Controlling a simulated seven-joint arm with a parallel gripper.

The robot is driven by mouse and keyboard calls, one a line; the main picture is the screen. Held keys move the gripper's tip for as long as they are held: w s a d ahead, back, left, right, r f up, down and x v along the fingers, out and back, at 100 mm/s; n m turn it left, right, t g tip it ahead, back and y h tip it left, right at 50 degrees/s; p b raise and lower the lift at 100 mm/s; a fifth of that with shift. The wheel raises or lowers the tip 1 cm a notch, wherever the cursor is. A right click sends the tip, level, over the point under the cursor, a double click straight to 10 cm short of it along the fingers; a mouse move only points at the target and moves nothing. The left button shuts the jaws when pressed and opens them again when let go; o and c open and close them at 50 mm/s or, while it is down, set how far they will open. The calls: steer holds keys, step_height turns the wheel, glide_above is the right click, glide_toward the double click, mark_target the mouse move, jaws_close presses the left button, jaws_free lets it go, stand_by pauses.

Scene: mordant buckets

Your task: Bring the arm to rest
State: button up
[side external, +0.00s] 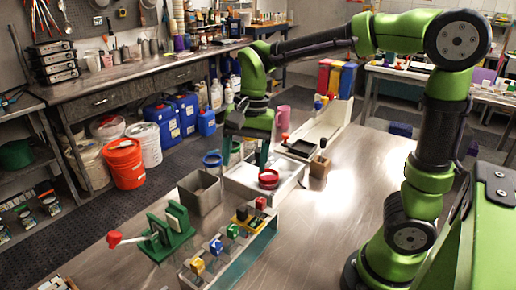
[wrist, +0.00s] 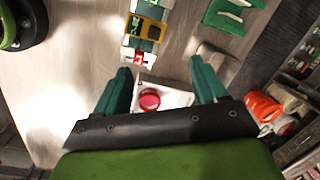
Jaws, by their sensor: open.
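My gripper (side external: 246,161) hangs from my green arm above the work table (side external: 335,200), its two dark green fingers spread apart. In the wrist view my gripper (wrist: 160,70) is open, with nothing held between the fingers. Below and between them a red round dish (wrist: 149,99) shows on a white tray (wrist: 177,98). In the side view the red dish (side external: 268,180) sits on the white tray (side external: 240,186), below the fingertips and a little to the right. The fingers look clear of the dish; the exact height is hard to tell.
A grey open bin (side external: 199,191), a green stand with a red-handled part (side external: 167,238) and a rack of coloured blocks (side external: 229,248) stand in front. A blue-rimmed cup (side external: 212,160) and pink mug (side external: 283,118) stand close by.

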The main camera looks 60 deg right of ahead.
steer(key=s+r+n+t, duration=0.2)
steer(key=s+n+t, duration=0.4)
steer(key=s+n, duration=0.2)
steer(key=shift+s+d+y, duration=0.25)
steer(key=shift+s+y, duration=0.05)
steer(key=shift+s, duration=0.6)
